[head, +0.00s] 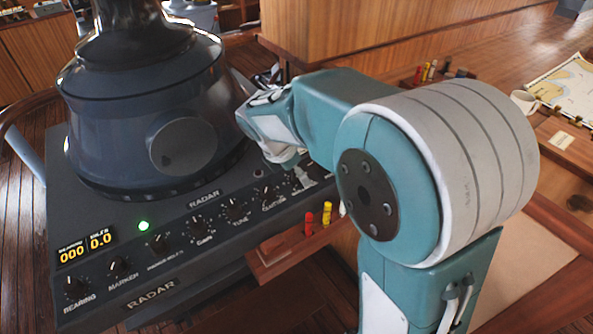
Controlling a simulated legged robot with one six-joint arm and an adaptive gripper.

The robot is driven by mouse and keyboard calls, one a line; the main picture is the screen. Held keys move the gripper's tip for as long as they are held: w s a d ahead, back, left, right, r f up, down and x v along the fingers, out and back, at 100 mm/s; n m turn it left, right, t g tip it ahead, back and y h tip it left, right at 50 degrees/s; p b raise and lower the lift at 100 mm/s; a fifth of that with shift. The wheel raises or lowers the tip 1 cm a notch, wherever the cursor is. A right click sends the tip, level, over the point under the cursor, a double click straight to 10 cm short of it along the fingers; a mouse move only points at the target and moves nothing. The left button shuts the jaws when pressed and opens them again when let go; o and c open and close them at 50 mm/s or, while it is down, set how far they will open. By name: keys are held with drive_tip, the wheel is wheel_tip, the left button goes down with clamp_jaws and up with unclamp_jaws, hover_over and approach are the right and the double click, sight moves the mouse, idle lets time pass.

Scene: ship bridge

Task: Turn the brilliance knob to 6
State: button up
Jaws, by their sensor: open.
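The grey radar console (120,295) fills the left side of the head view. A row of small black knobs runs along its sloping front. I can read labels for bearing, marker, gain, tune and clutter. I cannot read a brilliance label. The clutter knob (268,190) is the rightmost one clearly seen. My gripper (308,172) is open over the right end of this row, just beyond the clutter knob. It is small and partly hidden by my arm, and its fingers are hard to make out. I cannot tell whether it touches a knob.
A dark radar hood (100,130) stands on the console behind the knobs. A green lamp (144,226) and yellow displays (86,247) are lit at left. Red and yellow pegs (326,214) stand on a wooden ledge below my arm. A mug (524,103) and chart (565,85) lie at right.

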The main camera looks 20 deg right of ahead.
clamp_jaws()
